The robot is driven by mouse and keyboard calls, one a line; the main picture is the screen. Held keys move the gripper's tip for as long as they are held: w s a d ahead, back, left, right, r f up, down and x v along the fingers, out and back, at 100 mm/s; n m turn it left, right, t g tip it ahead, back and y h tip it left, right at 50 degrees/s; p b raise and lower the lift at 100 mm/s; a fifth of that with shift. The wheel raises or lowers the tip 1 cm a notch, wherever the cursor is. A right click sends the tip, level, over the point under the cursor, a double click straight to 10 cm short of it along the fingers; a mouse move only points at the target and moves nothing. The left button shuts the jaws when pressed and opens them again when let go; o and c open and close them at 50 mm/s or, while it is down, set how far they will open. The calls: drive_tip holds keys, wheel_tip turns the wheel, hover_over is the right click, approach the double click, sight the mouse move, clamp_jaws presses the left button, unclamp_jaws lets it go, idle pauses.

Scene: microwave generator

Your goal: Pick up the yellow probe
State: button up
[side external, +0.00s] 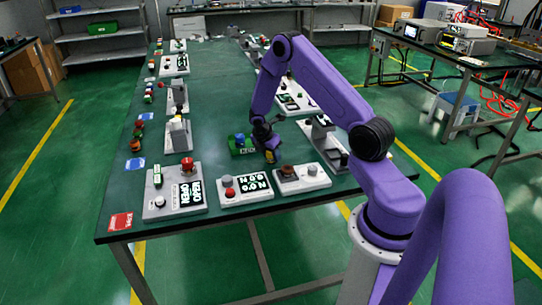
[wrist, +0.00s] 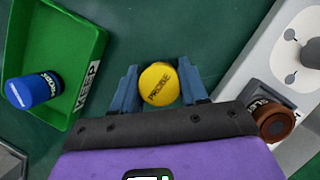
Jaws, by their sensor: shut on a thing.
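The yellow probe (wrist: 159,84) is a short yellow cylinder with dark lettering on its top. In the wrist view it sits between the two blue fingers of my gripper (wrist: 160,88), which are shut on it. In the side view a small yellow patch of the probe (side external: 269,156) shows at the tip of my gripper (side external: 266,146), low over the green table. I cannot tell whether the probe touches the table.
A green tray (wrist: 92,45) holding a blue cylinder (wrist: 34,90) is at the left in the wrist view. A light grey device with a brown knob (wrist: 272,122) is close at the right. White panels with buttons (side external: 245,188) line the table's near edge.

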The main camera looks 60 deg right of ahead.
drive_tip(key=shift+r, duration=0.45)
drive_tip(key=s+a+r, duration=0.7)
drive_tip(key=s+r, duration=0.4)
drive_tip(key=shift+s+a+r, duration=0.3)
drive_tip(key=shift+s+a, duration=0.05)
drive_tip(key=o, duration=0.7)
drive_tip(key=c, duration=0.7)
drive_tip(key=w+a+f+n+t, duration=0.1)
drive_tip(key=w+a+n, duration=0.1)
drive_tip(key=w+a, duration=0.5)
drive_tip(key=w+a+f+n+t, duration=0.1)
drive_tip(key=w+a+n, duration=0.2)
drive_tip(key=w+a, duration=0.5)
drive_tip(key=shift+w+x, duration=0.2)
drive_tip(key=shift+x, duration=1.2)
drive_tip(key=shift+w+x, duration=0.2)
drive_tip(key=shift+x, duration=1.25)
